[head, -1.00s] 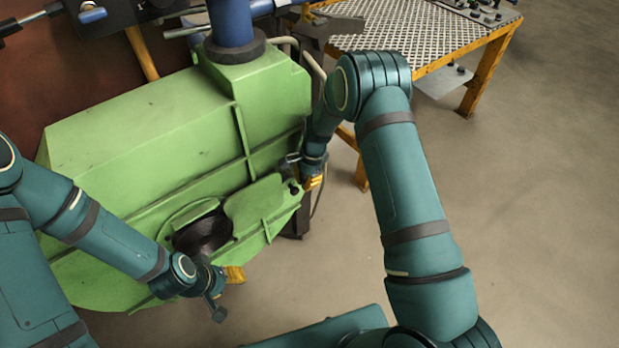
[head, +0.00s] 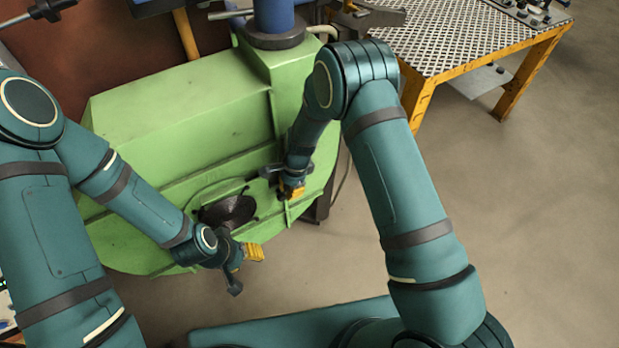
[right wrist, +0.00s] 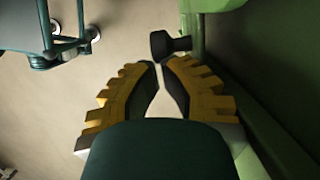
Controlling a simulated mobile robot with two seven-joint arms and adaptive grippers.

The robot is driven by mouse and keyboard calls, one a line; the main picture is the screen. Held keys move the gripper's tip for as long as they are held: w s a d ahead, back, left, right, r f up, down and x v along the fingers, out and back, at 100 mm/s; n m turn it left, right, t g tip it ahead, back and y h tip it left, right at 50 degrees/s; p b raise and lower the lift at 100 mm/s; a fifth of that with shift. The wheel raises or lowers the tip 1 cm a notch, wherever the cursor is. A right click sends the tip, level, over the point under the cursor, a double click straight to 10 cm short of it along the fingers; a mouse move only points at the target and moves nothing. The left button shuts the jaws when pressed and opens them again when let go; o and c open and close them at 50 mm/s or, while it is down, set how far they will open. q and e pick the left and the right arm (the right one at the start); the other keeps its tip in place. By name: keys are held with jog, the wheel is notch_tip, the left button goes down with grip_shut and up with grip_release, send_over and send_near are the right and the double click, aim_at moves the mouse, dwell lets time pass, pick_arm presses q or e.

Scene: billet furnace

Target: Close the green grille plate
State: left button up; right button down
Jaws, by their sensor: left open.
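The green grille plate (head: 274,208) is on the front of the green housing (head: 180,112), to the right of a dark round opening (head: 229,210). The opening is uncovered for the most part in the head view. My right gripper (head: 292,192) is in front of the plate and hides much of it. In the right wrist view its yellow-backed fingers (right wrist: 159,72) are almost together with nothing between them. A black knob (right wrist: 170,45) on a green part is just beyond the fingertips. My left gripper (head: 248,256) is open and empty, below and in front of the opening.
A blue pipe (head: 274,18) rises from the housing top. A yellow-framed table (head: 450,38) with a metal mesh top stands at the back right. The floor (head: 540,210) to the right is clear.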

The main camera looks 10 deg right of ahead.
aim_at(278, 196)
jog(key=shift+s+a, duration=0.25)
jog(key=shift+a, duration=0.35)
jog(key=shift+s+a, duration=0.2)
jog(key=shift+a, duration=0.45)
jog(key=shift+s+a, duration=0.25)
jog(key=shift+a, duration=0.35)
jog(key=w+d+r+p, duration=0.2)
jog(key=d+r, duration=0.3)
jog(key=r, duration=0.5)
jog(key=shift+d+r+p, duration=0.35)
